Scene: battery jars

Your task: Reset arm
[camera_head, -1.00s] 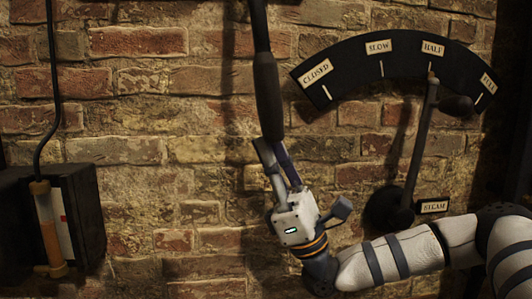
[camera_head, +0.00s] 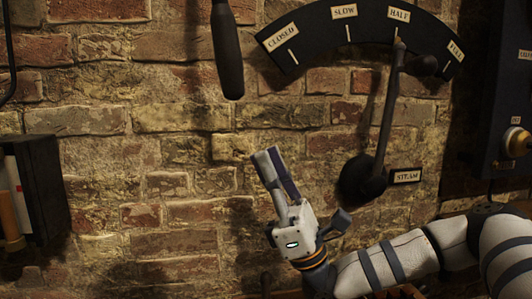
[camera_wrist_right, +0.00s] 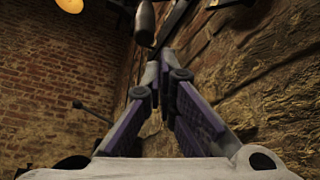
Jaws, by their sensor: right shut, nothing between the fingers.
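My right gripper (camera_head: 268,160) is in front of the brick wall, pointing up, with its arm coming in from the lower right. Its fingers are shut with nothing between them; the closed tips also show in the right wrist view (camera_wrist_right: 165,58). A dark hanging handle (camera_head: 227,60) is above and to the left of the fingertips, clear of them. In the right wrist view the handle's end (camera_wrist_right: 145,22) hangs beyond the tips. My left gripper is not in view.
A lever (camera_head: 389,115) on the wall points near HALF on a black arc plate (camera_head: 325,38). A STEAM label (camera_head: 405,176) is by its pivot. A dark box (camera_head: 45,185) is at the left, and a panel with a brass knob (camera_head: 516,141) at the right. The wall between is open.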

